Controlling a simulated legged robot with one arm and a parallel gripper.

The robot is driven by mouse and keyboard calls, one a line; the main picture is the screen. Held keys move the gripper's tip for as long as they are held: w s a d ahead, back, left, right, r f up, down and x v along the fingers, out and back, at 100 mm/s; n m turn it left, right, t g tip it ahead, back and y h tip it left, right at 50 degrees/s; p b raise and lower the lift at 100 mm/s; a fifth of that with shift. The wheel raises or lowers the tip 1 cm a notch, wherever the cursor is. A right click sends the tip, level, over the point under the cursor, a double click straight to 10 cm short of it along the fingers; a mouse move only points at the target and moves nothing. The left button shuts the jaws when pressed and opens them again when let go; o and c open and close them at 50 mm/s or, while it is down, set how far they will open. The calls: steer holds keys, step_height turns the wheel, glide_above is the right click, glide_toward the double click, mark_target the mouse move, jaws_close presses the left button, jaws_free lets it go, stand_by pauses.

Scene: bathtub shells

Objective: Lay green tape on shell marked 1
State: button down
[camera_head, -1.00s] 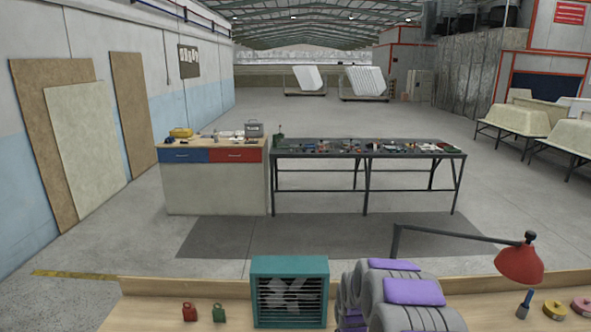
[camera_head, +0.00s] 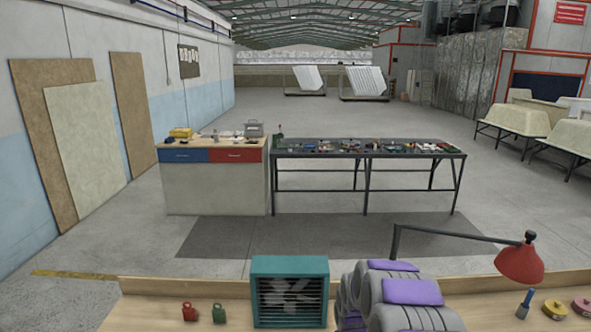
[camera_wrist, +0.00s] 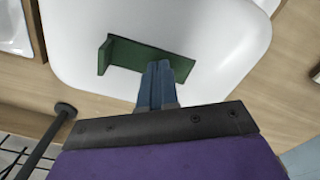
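In the wrist view, a dark green angled strip (camera_wrist: 125,53), which looks like the green tape, lies across the fingertips, with a short leg bent at its left end. My gripper (camera_wrist: 160,66) has its blue fingers nearly together at the middle of the strip and appears shut on it. A smooth white shell (camera_wrist: 225,25) is behind the strip on a wooden top. No number shows on it, and I cannot tell whether the strip touches it. The head view shows my arm but not my gripper or this shell.
On the front bench (camera_head: 150,290) stand a teal fan (camera_head: 290,291), small red (camera_head: 190,311) and green (camera_head: 219,312) items, a red lamp (camera_head: 519,264), a blue-handled tool (camera_head: 523,304) and a yellow roll (camera_head: 554,309). In the wrist view, another white piece (camera_wrist: 14,28) is at upper left.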

steer(key=shift+f, duration=0.3)
stand_by(1.0)
steer(key=shift+r+p, duration=0.9)
steer(key=shift+r, duration=2.65)
steer(key=s+r+m+b, duration=0.1)
steer(key=s+r+b, duration=0.1)
steer(key=s+r, duration=0.5)
steer(key=s+r+m+b, duration=0.15)
steer(key=s+r, duration=0.25)
steer(key=s, duration=0.6)
steer(key=s+r+m+g+b, duration=0.1)
steer(key=s+m+b, duration=0.1)
steer(key=s, duration=2)
steer(key=shift+r+m+g+b, duration=0.35)
steer(key=shift+r+m+g, duration=0.05)
steer(key=shift+m, duration=0.35)
